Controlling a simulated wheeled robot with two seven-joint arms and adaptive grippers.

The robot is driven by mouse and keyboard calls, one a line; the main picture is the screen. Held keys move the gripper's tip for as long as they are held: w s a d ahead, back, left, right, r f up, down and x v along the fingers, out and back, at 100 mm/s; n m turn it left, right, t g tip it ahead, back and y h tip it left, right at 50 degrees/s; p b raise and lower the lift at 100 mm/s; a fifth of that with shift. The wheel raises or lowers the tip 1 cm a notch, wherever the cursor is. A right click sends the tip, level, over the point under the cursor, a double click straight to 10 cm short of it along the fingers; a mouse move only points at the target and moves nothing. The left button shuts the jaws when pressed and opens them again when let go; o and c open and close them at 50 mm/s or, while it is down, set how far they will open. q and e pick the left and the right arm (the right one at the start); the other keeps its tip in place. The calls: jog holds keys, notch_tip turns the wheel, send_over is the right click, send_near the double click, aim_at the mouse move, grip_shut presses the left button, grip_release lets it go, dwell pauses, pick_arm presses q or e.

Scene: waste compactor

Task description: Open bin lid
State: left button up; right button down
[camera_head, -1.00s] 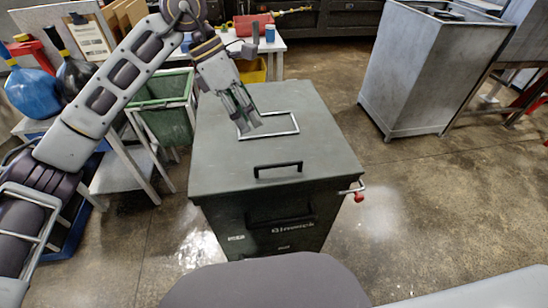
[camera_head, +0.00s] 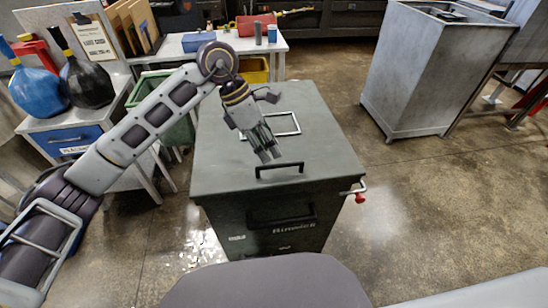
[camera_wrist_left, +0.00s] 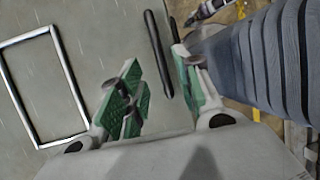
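The bin (camera_head: 215,170) is a dark green box with a flat lid. A black bar handle (camera_head: 279,169) sits near the lid's front edge, and a light metal rectangular frame (camera_head: 285,123) lies farther back. My left gripper (camera_head: 268,156) is above the lid, just behind and left of the black handle. In the left wrist view, its green-padded fingers (camera_wrist_left: 158,92) are apart with nothing between them. The black handle (camera_wrist_left: 158,55) shows beyond the fingertips, and the metal frame (camera_wrist_left: 82,95) is at the left. My right gripper is not in view.
A red-knobbed latch (camera_head: 358,193) sticks out from the bin's right side. A grey metal cabinet (camera_head: 425,75) stands at the right. A green crate (camera_head: 180,132) and a side table with bottles (camera_head: 85,82) stand at the left. The floor right of the bin is clear.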

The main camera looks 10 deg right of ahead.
pick_arm(q)
jog(key=shift+x, duration=2.25)
jog(key=shift+r, duration=0.1)
grip_shut()
